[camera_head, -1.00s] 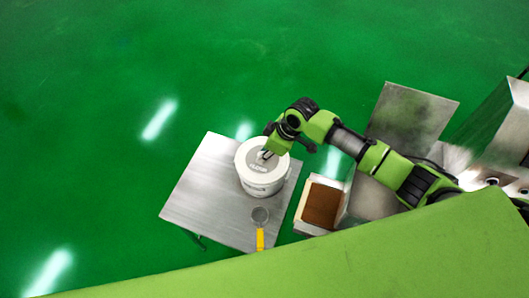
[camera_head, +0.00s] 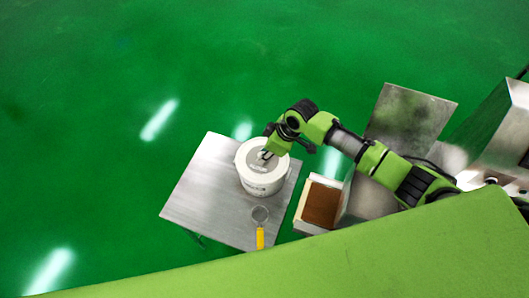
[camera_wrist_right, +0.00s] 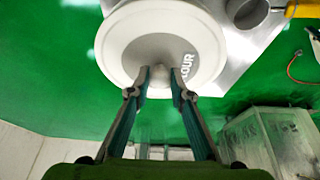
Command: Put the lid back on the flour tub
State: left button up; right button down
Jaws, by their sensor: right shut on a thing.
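The white flour tub (camera_head: 262,187) stands upright on a metal table. Its round lid (camera_head: 247,157), white with a grey centre, lies over the tub's mouth and looks about level. I cannot tell whether any gap is left under its rim. My right gripper (camera_head: 266,154) is at the lid's middle. In the right wrist view the lid (camera_wrist_right: 125,45) shows the letters "OUR", and the fingertips (camera_wrist_right: 160,77) are shut on its small pale knob. The tub's inside is hidden. My left gripper is not in view.
The metal table (camera_head: 205,190) has free room left of the tub. A scoop with a yellow handle (camera_head: 260,238) lies in front of the tub. A box with a brown top (camera_head: 321,206) stands to the right, near metal machine parts (camera_head: 405,120).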

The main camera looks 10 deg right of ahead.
dwell(0.4)
jog(key=c, duration=1.7)
grip_release()
jog(key=o, duration=0.4)
jog(key=shift+o, duration=0.2)
jog(key=shift+r, duration=0.15)
jog(key=shift+r+p, duration=3.4)
jog(key=shift+p, duration=0.15)
